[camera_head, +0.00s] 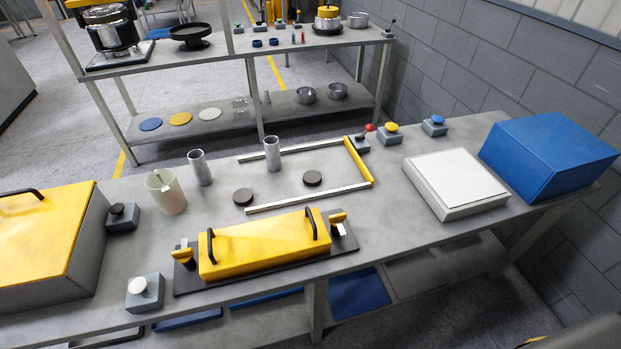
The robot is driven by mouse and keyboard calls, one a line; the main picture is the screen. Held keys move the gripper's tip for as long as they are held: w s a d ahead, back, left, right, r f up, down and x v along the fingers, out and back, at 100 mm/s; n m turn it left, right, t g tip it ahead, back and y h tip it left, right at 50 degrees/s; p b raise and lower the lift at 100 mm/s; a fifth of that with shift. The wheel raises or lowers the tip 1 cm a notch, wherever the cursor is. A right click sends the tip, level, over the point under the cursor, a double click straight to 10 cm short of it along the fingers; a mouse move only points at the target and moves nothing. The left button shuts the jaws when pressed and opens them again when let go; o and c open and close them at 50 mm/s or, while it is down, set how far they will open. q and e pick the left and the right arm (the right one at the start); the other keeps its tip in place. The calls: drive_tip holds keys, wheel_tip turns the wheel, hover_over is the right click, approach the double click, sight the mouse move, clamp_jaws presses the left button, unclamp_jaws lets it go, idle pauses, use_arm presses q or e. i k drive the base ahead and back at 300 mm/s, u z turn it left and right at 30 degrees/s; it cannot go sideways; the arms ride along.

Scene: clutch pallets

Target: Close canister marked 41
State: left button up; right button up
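No disc sits on either cylinder.
A pale cup (165,191) stands left of the cylinders. A yellow-and-silver frame (358,160) surrounds the right disc. A yellow handled block (262,243) lies in front. A large yellow-topped box (45,240) is left; white (455,180) and blue (548,155) boxes are right.

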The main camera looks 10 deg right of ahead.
sight(273, 151)
drive_tip(key=u, duration=0.05)
drive_tip(key=k, duration=0.5)
drive_tip(key=z, duration=1.15)
drive_tip(key=i, duration=1.25)
drive_tip(key=u, duration=1.6)
